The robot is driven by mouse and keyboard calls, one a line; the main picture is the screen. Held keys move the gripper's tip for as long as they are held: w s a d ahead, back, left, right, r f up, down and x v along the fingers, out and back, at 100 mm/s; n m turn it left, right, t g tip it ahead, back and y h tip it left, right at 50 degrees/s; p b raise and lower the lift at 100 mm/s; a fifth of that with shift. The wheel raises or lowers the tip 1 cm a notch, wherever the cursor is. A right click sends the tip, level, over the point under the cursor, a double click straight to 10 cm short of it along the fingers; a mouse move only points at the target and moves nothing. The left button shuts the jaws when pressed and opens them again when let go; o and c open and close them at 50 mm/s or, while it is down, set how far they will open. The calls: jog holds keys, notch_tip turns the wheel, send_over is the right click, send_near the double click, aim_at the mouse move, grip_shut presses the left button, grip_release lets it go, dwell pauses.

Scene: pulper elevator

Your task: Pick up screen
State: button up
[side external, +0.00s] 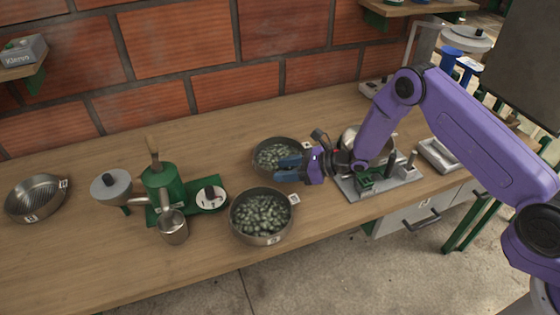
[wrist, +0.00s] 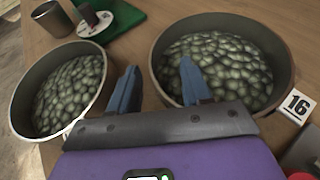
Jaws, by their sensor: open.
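A round metal pan with a mesh-like or ribbed bottom (side external: 37,197), which may be the screen, lies at the far left of the bench in the side view. It has a small white tag on its rim. It does not show in the wrist view. My gripper (side external: 284,169) is open and empty, far to the right of that pan, pointing left over two bowls of green beans. In the wrist view its blue fingers (wrist: 160,88) are spread apart, between and above the two bowls.
The front bean bowl (side external: 232,221) and back bean bowl (wrist: 156,62) stand close to my gripper. A green hand-cranked machine (side external: 160,183) with a metal cup (side external: 173,230) stands between them and the pan. A brick wall (side external: 180,50) bounds the bench behind.

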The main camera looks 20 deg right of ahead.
grip_shut()
jog(key=shift+s+f, duration=0.2)
dwell(1.2)
